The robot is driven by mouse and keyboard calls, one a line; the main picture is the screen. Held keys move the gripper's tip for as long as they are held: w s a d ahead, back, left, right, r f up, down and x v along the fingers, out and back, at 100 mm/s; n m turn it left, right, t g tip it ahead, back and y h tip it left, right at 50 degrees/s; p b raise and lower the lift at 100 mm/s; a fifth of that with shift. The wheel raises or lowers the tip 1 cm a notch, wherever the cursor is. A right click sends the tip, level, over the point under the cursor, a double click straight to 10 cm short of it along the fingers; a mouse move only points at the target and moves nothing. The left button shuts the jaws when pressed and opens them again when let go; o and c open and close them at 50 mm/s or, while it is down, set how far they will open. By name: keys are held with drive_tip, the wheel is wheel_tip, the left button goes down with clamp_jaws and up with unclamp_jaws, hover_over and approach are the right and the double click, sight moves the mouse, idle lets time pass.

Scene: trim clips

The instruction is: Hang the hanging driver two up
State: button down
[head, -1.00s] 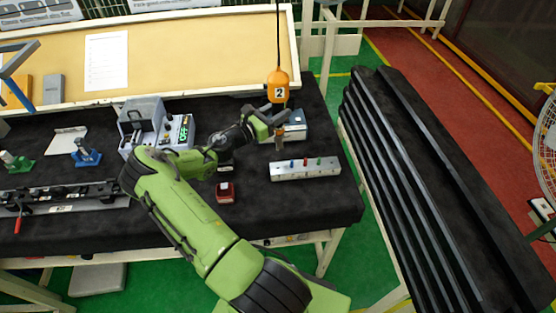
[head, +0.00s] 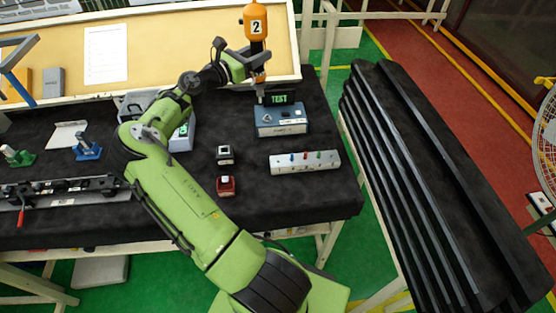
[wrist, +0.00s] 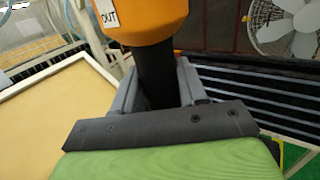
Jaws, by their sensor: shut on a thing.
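The hanging driver two is an orange driver (head: 256,22) with a white "2" label and a dark lower body. It is upright in the head view, high over the back right of the bench. My gripper (head: 258,66) is shut on its dark lower body. In the wrist view the driver's dark shaft (wrist: 157,75) sits between the grey fingers of my gripper (wrist: 158,85), with the orange body above. The driver's tip points down above a blue-grey box with a "TEST" display (head: 280,120). Its cord is not visible in the head view now.
A grey block with coloured pegs (head: 305,162) lies at the bench's right. A black button box (head: 225,154) and a red one (head: 226,186) stand left of it. A tan board (head: 190,55) rises behind. A black stepped rack (head: 420,180) stands right of the bench.

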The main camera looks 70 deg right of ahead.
drive_tip(key=shift+w+d+r, duration=0.15)
drive_tip(key=shift+w+r, duration=0.4)
drive_tip(key=shift+w, duration=0.1)
drive_tip(key=shift+s+r, duration=0.15)
drive_tip(key=shift+r, duration=0.35)
unclamp_jaws()
idle(0.4)
drive_tip(key=r+v, duration=0.2)
drive_tip(key=v, duration=0.8)
idle(0.9)
